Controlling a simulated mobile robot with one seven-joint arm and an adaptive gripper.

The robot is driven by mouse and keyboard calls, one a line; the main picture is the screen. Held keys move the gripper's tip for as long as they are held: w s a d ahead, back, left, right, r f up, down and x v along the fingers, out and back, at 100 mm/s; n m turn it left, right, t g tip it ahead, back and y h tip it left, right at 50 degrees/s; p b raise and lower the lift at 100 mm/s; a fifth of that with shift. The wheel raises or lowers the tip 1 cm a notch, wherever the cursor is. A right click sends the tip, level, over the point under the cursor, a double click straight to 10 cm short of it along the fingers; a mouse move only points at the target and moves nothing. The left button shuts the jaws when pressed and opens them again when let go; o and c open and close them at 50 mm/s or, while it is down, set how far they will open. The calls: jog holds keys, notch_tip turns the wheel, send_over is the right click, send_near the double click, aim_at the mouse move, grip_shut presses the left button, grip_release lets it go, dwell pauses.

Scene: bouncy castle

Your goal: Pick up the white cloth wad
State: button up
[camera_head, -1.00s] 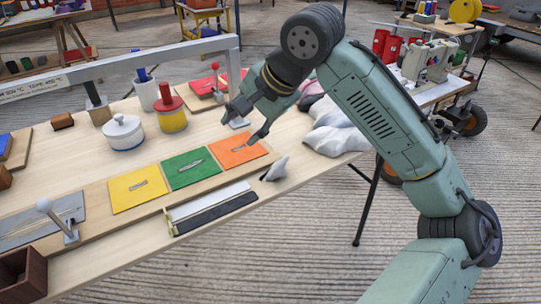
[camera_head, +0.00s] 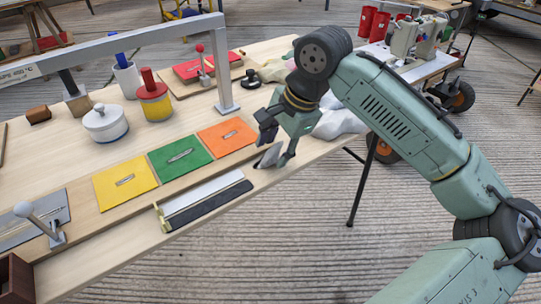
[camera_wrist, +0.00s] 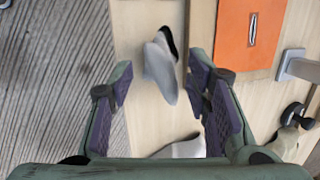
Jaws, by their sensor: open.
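A small, pointed white-grey cloth wad (camera_head: 270,156) with a dark part lies on the wooden table near its front edge, right of the orange square. My gripper (camera_head: 277,148) is open over it, and a finger partly hides it in the head view. In the wrist view the wad (camera_wrist: 160,70) shows between the fingertips of my gripper (camera_wrist: 160,76), closer to the right finger. I cannot tell how far above it the fingers are. A larger, crumpled white cloth (camera_head: 342,122) lies behind my gripper; a pale part (camera_wrist: 182,149) shows low in the wrist view.
Orange (camera_head: 227,136), green (camera_head: 180,155) and yellow (camera_head: 124,181) squares lie left of my gripper. A silver-and-black bar (camera_head: 203,200) lies in front of them. A grey metal frame (camera_head: 222,66) stands behind. The table edge drops off close by.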

jog(key=shift+x, duration=1.1)
jog(key=c, duration=0.8)
jog(key=shift+r, duration=0.55)
notch_tip(320, 180, up, 2)
jog(key=shift+w+r, duration=0.1)
jog(key=s+d, duration=0.1)
jog(key=s, duration=0.4)
jog(key=s+d+r+b, duration=0.1)
jog(key=s, duration=0.4)
jog(key=s+d, duration=0.1)
jog(key=s, duration=0.4)
jog(key=shift+s+d+r, duration=0.35)
jog(key=shift+r, duration=0.05)
